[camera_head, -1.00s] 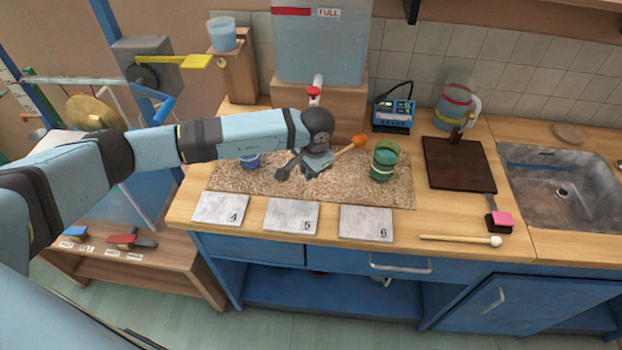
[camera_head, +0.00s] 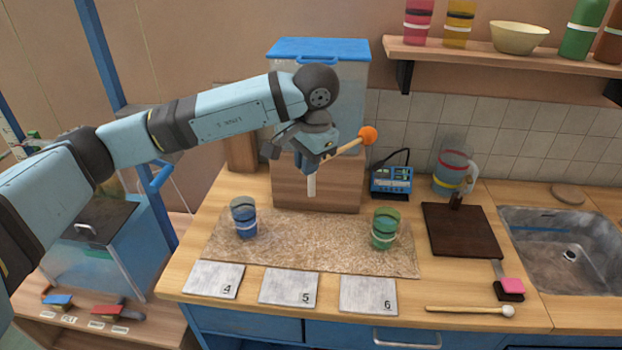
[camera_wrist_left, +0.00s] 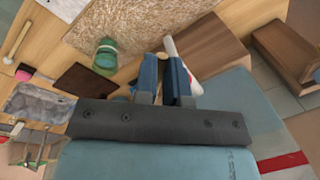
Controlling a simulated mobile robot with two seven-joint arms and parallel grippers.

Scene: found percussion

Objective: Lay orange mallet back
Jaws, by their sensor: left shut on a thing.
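The orange mallet (camera_head: 347,149) has a wooden handle and a round orange head that points right and slightly up. My left gripper (camera_head: 328,153) is shut on its handle and holds it in the air, in front of the water tank as the head view shows it. In the left wrist view the jaws (camera_wrist_left: 163,80) are seen from behind, and I cannot clearly make out the mallet between them. My right gripper is in neither view.
A speckled mat (camera_head: 310,246) bears a blue cup (camera_head: 244,219) and a green cup (camera_head: 384,230). A white-headed mallet (camera_head: 465,310) lies at the front right. The tank (camera_head: 320,60) stands on a wooden block (camera_head: 290,185) behind; a shelf (camera_head: 480,57) hangs at upper right.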

